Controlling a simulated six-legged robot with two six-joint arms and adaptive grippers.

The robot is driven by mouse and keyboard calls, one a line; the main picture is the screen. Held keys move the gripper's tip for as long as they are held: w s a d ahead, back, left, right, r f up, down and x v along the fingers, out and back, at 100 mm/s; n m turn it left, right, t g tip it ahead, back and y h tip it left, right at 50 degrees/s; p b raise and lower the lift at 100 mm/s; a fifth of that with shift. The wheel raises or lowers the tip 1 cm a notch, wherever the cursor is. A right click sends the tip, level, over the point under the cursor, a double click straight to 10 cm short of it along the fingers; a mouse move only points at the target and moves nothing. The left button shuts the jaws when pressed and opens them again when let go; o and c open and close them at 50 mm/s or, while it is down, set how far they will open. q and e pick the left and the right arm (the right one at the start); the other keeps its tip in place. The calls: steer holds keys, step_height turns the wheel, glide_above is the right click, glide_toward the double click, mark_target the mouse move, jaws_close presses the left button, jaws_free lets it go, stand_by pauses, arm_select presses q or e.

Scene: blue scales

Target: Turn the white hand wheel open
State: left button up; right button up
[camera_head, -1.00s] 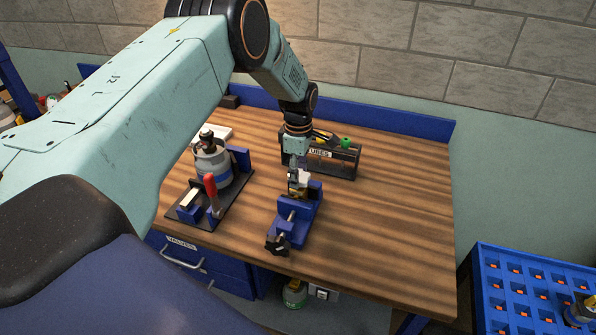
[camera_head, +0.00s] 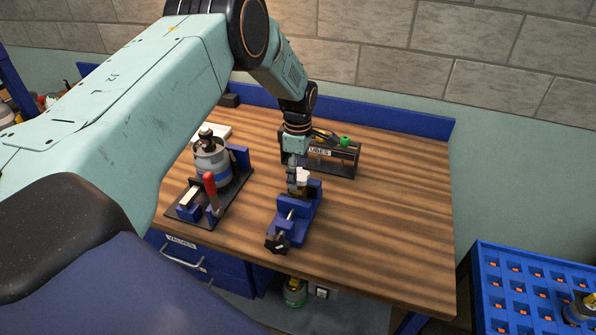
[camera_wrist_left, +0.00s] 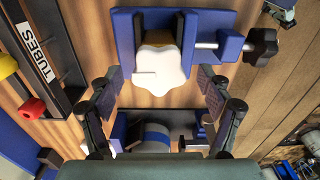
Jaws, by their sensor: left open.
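The white hand wheel (camera_wrist_left: 160,68) is lobed, with a thin line on its face, and sits on a brass-coloured body clamped in the blue vise (camera_wrist_left: 223,20). In the head view the wheel (camera_head: 303,174) is partly hidden behind my left gripper (camera_head: 297,187), and the vise (camera_head: 285,226) stands near the bench's front edge. In the wrist view my left gripper (camera_wrist_left: 160,78) is open, one finger on each side of the wheel, with gaps visible. My right gripper is not in view.
A black rack labelled TUBES (camera_head: 338,160) stands behind the vise. A grey cylinder (camera_head: 212,164) in a fixture with a red-handled clamp (camera_head: 210,185) stands to the left. The bench's right side (camera_head: 400,215) is clear. A blue crate (camera_head: 530,280) stands at the lower right.

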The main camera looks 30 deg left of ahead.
arm_select(q)
step_height(320, 180, up, 12)
stand_by(0.5)
step_height(320, 180, down, 12)
steer(key=shift+r, duration=0.1)
stand_by(0.6)
steer(key=shift+w, duration=0.1)
